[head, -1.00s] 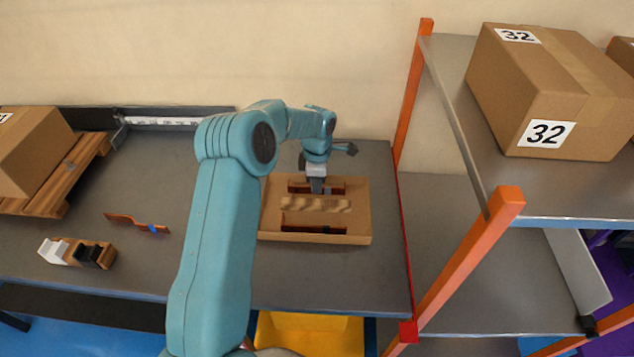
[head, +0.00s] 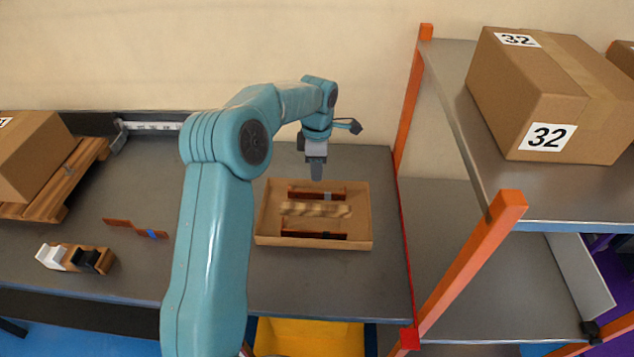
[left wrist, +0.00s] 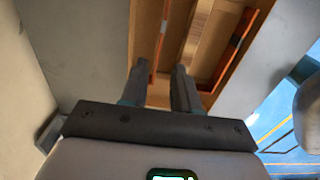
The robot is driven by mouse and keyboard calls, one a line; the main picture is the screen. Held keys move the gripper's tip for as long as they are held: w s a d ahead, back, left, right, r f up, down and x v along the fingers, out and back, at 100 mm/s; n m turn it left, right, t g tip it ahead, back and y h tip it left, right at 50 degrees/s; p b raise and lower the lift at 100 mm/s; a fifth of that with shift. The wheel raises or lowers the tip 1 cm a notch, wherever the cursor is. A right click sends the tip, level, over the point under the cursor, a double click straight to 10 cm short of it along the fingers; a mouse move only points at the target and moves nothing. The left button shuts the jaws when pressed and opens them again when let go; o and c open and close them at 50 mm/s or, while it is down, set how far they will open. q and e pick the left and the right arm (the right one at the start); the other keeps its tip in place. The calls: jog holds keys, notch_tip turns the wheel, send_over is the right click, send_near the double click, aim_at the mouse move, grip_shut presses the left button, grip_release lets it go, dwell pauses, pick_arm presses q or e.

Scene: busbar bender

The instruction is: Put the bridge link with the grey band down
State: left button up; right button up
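The bridge link with the grey band (head: 304,194) is a copper-coloured strip lying in the back part of a shallow cardboard tray (head: 362,242). Its grey band shows toward its right end. My left gripper (head: 316,178) is above the back edge of the tray, apart from the link. In the left wrist view its two fingers (left wrist: 163,88) stand apart with nothing between them. A second copper link (head: 300,234) with a black band lies in the front part of the tray. My right gripper is not in view.
A wavy tan divider (head: 315,209) lies between the two links. A blue-banded link (head: 120,223) and a wooden block (head: 75,258) with white and black parts are on the table to the left. An orange-posted shelf (head: 470,255) stands at the right.

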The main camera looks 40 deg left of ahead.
pick_arm(q)
notch_tip(320, 180, up, 4)
jog(key=shift+f, duration=0.1)
dwell(0.5)
